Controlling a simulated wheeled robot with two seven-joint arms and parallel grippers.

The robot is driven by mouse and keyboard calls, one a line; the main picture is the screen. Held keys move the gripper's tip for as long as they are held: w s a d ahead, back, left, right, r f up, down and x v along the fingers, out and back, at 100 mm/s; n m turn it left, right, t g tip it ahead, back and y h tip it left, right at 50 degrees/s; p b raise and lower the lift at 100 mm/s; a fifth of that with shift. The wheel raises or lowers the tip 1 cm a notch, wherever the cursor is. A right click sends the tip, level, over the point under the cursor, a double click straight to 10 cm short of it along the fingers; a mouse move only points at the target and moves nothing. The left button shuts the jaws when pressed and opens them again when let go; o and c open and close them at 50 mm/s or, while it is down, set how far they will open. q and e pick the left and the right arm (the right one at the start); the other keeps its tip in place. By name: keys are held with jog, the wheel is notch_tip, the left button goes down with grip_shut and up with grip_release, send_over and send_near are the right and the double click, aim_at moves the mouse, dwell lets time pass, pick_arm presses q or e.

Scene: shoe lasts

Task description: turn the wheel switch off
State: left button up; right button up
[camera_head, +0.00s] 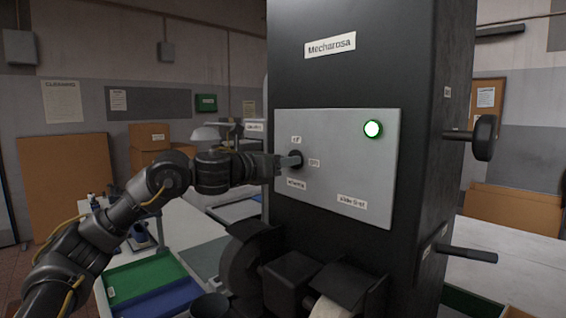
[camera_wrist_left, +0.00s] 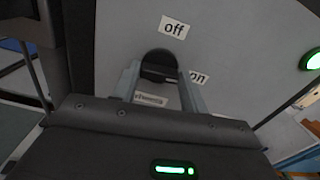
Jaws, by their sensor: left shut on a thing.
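The wheel switch is a dark round knob (camera_head: 296,158) on the grey panel (camera_head: 340,138) of the black machine. In the left wrist view the knob (camera_wrist_left: 158,62) sits below an "off" label (camera_wrist_left: 174,27) and left of an "on" label (camera_wrist_left: 199,77). My left gripper (camera_head: 288,160) reaches the panel from the left and is shut on the knob, one finger on each side of it in the wrist view (camera_wrist_left: 160,78). A green lamp (camera_head: 373,129) at the panel's upper right is lit. The knob's pointer direction is hard to tell. My right gripper is not in view.
Below the panel are the machine's wheels (camera_head: 245,262). A black handle (camera_head: 468,254) and a knob on a shaft (camera_head: 484,137) stick out at its right. A table with a green tray (camera_head: 145,277) and a blue tray (camera_head: 165,301) stands at the left.

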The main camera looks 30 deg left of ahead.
pick_arm(q)
jog(key=shift+a+n+p, duration=0.15)
jog(key=shift+n+p, duration=1.1)
jog(key=shift+n, duration=7.05)
jog(key=o, duration=1)
jog(key=shift+w+f, duration=0.1)
jog(key=shift+f, duration=0.05)
